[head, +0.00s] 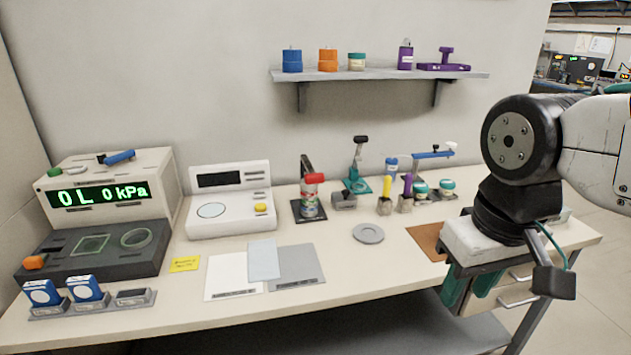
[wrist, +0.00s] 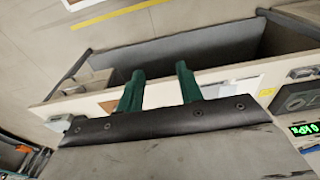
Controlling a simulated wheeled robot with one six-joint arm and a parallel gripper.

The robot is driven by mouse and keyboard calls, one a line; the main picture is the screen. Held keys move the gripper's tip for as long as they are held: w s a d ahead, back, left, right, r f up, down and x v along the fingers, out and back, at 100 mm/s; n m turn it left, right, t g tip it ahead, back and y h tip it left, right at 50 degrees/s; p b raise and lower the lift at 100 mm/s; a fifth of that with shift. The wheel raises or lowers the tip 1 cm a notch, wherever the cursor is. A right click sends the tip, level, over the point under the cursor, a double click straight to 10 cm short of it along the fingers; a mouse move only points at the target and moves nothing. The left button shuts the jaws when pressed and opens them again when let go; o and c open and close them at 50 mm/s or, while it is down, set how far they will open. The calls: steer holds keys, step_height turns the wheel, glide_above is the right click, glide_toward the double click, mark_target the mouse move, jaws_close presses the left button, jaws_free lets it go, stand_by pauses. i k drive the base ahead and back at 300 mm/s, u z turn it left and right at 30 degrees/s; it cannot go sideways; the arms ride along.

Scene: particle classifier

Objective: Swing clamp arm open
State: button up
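My gripper (head: 466,296) hangs at the right, in front of the bench's right end. In the wrist view its two green fingers (wrist: 160,72) stand apart with nothing between them. I cannot tell for sure which part is the clamp arm. A dark upright lever (head: 306,165) stands by a red-topped canister (head: 309,204) on a black base plate. A blue lever (head: 119,157) lies on top of the classifier unit (head: 110,190) at the far left. A blue arm (head: 434,155) sits on a stand at the back right. My gripper touches none of these.
A teal-based stand (head: 357,186), small holders and jars stand along the back of the bench (head: 350,272). A grey dish (head: 368,233) and paper sheets (head: 298,266) lie in front. A shelf (head: 380,75) hangs above.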

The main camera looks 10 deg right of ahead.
mark_target(313, 177)
steer(key=u, duration=0.45)
steer(key=k, duration=0.6)
steer(key=u, duration=1.2)
steer(key=i, duration=1.3)
steer(key=z, duration=0.85)
steer(key=i, duration=0.35)
steer(key=z, duration=0.35)
